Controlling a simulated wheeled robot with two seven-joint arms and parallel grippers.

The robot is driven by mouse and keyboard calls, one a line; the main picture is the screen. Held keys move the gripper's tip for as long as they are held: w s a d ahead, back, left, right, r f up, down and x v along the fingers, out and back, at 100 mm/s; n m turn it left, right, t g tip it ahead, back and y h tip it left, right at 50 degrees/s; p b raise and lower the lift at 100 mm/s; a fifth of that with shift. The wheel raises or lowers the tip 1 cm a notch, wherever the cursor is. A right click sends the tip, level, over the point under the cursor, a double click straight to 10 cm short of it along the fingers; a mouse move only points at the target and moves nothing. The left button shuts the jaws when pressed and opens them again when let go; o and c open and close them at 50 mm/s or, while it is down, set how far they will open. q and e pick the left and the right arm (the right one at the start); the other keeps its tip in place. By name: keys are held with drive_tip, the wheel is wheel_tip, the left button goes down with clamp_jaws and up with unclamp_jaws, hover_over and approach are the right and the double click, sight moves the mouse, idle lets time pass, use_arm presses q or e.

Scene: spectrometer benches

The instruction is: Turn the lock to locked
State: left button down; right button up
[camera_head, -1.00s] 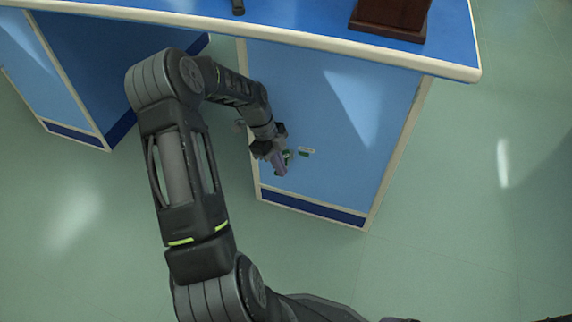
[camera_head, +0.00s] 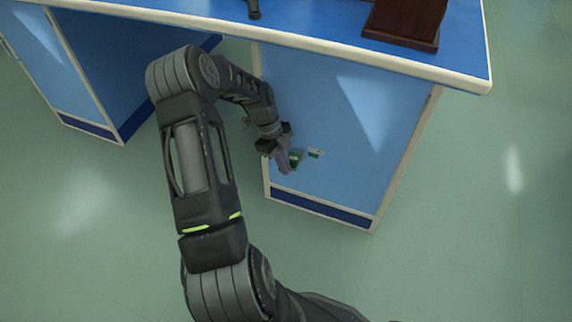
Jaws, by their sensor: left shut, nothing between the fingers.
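The lock (camera_head: 296,157) is a small fitting with green on it on the light blue cabinet door (camera_head: 350,130) under the bench. A small white and green label (camera_head: 315,153) is on the door just right of it. My left gripper (camera_head: 285,163) is at the lock, in front of its left side, with its fingers shut. It hides part of the lock, and I cannot tell whether the fingers touch it or which way the lock is turned. My right gripper is not in view.
The blue bench top (camera_head: 320,20) with a pale edge overhangs the door. A dark brown wooden block (camera_head: 404,22) and a small dark object (camera_head: 254,9) stand on it. An open knee space is left of the cabinet. The green floor (camera_head: 460,220) is clear at right.

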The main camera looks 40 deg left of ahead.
use_arm(q)
drive_tip(key=shift+a, duration=0.45)
idle(0.6)
